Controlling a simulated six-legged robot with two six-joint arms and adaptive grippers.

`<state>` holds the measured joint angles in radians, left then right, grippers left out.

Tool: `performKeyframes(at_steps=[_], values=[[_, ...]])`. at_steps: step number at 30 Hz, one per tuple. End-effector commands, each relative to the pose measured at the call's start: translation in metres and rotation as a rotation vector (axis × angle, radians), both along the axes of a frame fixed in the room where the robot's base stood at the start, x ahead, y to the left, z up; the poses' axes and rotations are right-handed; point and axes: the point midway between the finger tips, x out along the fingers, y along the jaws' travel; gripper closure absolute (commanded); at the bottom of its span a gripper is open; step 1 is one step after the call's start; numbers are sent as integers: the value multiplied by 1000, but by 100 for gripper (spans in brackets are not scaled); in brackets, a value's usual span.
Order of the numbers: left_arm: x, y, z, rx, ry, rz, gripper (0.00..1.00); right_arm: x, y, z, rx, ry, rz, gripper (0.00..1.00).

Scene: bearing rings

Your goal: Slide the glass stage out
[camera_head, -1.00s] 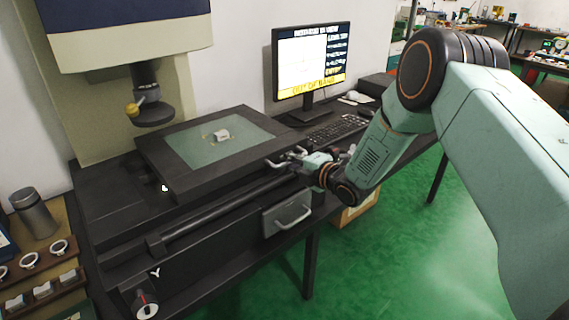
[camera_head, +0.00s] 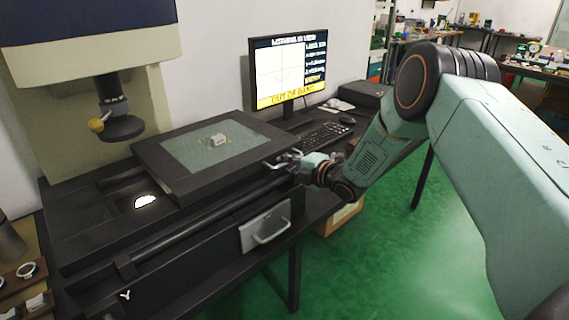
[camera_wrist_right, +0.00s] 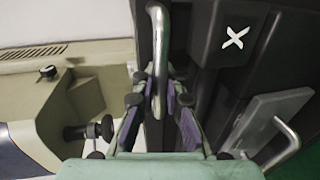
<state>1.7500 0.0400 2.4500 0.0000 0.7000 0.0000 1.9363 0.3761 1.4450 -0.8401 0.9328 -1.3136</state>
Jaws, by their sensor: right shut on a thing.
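The glass stage (camera_head: 178,152) is a dark frame around a greenish glass plate, with a small grey metal part (camera_head: 216,141) lying on the glass. The stage sits to the right of the lens column (camera_head: 120,125), and an open recess with a bright white patch (camera_head: 146,201) shows at its left. My right gripper (camera_head: 285,160) is at the stage's right end, shut on its metal bar handle. In the right wrist view the handle (camera_wrist_right: 157,40) runs between the two fingers of my right gripper (camera_wrist_right: 160,88). My left gripper is not in view.
A monitor (camera_head: 291,68) and keyboard (camera_head: 326,134) stand behind the stage's right end. A drawer front with a metal handle (camera_head: 266,229) is below the stage. A tray with rings (camera_head: 27,271) is at the lower left. Green floor is open at the right.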

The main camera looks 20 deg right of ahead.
Motion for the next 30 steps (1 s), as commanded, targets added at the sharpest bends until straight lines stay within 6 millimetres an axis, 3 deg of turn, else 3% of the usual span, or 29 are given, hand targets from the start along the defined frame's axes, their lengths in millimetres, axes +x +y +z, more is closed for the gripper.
performKeyframes(at_steps=[8, 9, 17, 30], values=[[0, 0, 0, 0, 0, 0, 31, 1, -2, 1, 0, -1, -1, 100], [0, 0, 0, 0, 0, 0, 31, 1, -2, 1, 0, -1, -1, 89], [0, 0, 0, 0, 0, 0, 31, 1, -3, 1, -1, -1, 0, 67], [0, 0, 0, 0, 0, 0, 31, -8, -7, 4, 0, -1, -3, 67]])
